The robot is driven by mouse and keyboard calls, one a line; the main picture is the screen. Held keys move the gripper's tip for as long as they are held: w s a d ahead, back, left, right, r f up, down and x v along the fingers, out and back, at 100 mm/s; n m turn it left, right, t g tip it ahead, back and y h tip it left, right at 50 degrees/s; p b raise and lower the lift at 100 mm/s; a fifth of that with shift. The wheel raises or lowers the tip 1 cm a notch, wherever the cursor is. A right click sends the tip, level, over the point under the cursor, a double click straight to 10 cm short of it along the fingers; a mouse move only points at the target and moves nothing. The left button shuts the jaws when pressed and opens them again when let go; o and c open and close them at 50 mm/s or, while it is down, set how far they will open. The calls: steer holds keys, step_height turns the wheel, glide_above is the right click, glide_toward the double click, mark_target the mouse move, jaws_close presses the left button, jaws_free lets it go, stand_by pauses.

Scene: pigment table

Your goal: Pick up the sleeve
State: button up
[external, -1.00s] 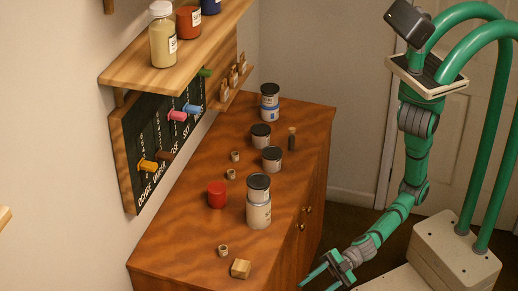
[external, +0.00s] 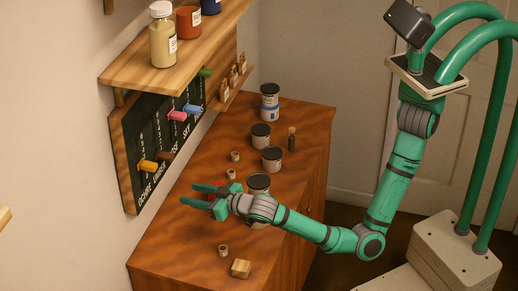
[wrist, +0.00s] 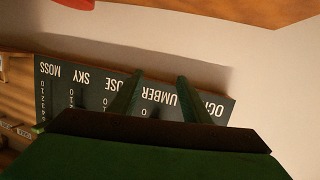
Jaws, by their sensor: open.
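Several small ring-shaped pieces stand on the wooden cabinet top: one at the front (external: 223,250), and two farther back, one (external: 231,174) nearer and one (external: 235,156) beyond it. I cannot tell for sure which piece is the sleeve. My gripper (external: 189,194) is open and empty, reaching across the cabinet top toward the wall.
A tall grey can (external: 259,183) is partly hidden behind my wrist. Dark-lidded cans (external: 272,160) and a small brown bottle (external: 291,139) stand farther back. The pegged board (external: 150,130) and bottle shelf (external: 190,55) are on the wall.

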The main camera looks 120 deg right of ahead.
steer(key=s+d+f+m+g+y, duration=0.2)
steer(key=s+f+m+g+y, duration=0.15)
steer(key=m+g+y, duration=0.3)
steer(key=a+r+m+g+y, duration=0.1)
steer(key=a+m+g+y, duration=0.15)
steer(key=a+y, duration=0.8)
steer(key=a+f+h, duration=0.1)
steer(key=f, duration=0.2)
steer(key=a+f+h, duration=0.1)
steer(key=f, duration=0.3)
steer(key=a+f+t, duration=0.1)
steer(key=a+f, duration=0.1)
steer(key=f, duration=0.1)
steer(key=shift+w+a+f+h, duration=0.15)
steer(key=shift+w+h, duration=0.1)
steer(key=shift+h, duration=0.15)
steer(key=shift+c, duration=0.6)
steer(key=c, duration=1)
